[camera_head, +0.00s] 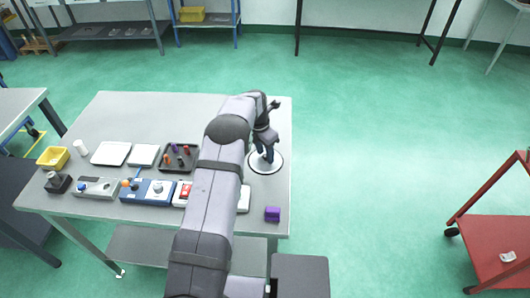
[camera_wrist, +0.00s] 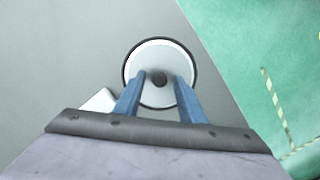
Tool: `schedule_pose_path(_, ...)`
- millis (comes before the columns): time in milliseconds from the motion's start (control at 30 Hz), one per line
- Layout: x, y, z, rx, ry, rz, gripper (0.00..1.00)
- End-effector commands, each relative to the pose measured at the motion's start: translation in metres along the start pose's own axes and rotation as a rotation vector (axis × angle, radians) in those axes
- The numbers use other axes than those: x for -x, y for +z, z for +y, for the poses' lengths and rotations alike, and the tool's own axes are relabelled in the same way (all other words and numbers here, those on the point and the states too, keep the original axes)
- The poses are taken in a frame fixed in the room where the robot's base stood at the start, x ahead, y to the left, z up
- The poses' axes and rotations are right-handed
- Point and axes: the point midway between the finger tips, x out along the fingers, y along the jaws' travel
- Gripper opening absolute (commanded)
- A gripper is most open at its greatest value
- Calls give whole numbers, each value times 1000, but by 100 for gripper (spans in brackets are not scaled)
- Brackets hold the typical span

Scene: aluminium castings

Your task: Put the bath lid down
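The bath lid (camera_head: 254,164) is a white round disc with a dark rim at the right side of the grey table, below my gripper (camera_head: 266,152). In the wrist view the lid (camera_wrist: 159,52) shows a small dark knob (camera_wrist: 159,78) at its middle. The blue fingers of my gripper (camera_wrist: 159,79) stand apart on either side of the knob, with a gap on both sides. My gripper is open and holds nothing. A dark ring shows around the lid; I cannot tell whether it is the lid's edge or something under it.
A dark tray (camera_head: 166,165) with small coloured parts lies left of the lid. A purple block (camera_head: 272,214) is near the table's front right corner. White plates (camera_head: 110,153), a yellow bin (camera_head: 53,157) and control boxes (camera_head: 147,191) are farther left. The table's right edge is close to the lid.

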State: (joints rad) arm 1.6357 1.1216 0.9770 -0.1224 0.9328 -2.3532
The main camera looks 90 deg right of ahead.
Motion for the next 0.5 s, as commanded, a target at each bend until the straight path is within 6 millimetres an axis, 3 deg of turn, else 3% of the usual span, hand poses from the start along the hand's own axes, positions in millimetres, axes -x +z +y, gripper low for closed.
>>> schedule_pose_path(300,6,1,0,0,1,-1,37)
schedule_pose_path(500,28,1,1,0,3,-3,37)
